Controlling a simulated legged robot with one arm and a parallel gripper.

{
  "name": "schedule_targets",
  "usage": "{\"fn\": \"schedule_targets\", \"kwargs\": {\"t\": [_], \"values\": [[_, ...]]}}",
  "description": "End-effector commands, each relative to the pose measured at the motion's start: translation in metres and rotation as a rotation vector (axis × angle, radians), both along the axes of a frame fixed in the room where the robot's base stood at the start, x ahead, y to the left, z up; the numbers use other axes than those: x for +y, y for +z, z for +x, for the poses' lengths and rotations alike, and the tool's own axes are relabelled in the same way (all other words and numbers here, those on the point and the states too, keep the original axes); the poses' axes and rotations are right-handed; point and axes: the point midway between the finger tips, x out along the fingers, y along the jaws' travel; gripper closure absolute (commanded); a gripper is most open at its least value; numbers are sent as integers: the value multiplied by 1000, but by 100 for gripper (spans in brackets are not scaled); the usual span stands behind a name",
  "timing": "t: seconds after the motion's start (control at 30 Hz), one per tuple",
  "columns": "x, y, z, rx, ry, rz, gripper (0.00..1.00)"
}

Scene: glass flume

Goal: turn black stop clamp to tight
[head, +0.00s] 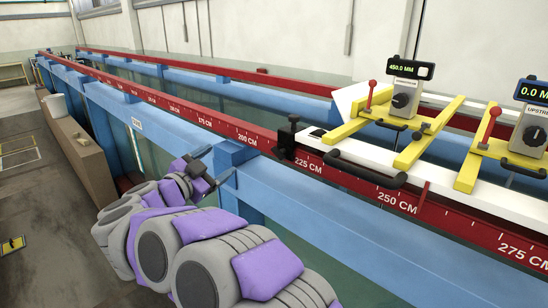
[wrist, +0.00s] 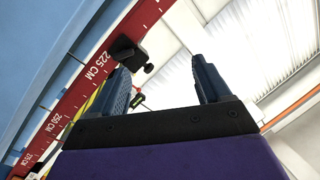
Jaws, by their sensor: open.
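The black stop clamp (head: 287,138) sits on the red rail just left of the 225 CM mark in the head view, with a knob on its top. In the wrist view the clamp (wrist: 126,50) shows at upper left, beyond the left finger, with a small round knob. My gripper (head: 215,166) is in front of the blue beam, to the left of and lower than the clamp, apart from it. In the wrist view my gripper (wrist: 160,72) has its fingers wide apart with nothing between them. I cannot tell how tight the clamp is.
The red rail (head: 178,103) with centimetre marks runs along the blue flume beam (head: 115,98). Right of the clamp stands a white carriage with yellow bars (head: 428,132), black handles, red levers and a gauge reading 450.0 MM (head: 408,70). A brown box (head: 82,155) stands at left.

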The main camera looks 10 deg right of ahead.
Motion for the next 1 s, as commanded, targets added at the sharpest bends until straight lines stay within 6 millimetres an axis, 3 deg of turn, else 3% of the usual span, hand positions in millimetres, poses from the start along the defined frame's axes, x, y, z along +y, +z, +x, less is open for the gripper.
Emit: {"fn": "schedule_targets", "kwargs": {"t": [0.2,0.37,1.0], "values": [[-12,-21,-30,54,-202,-42,23],[-21,-24,-33,63,-239,-48,23],[-112,-25,35,61,-236,-50,23]]}}
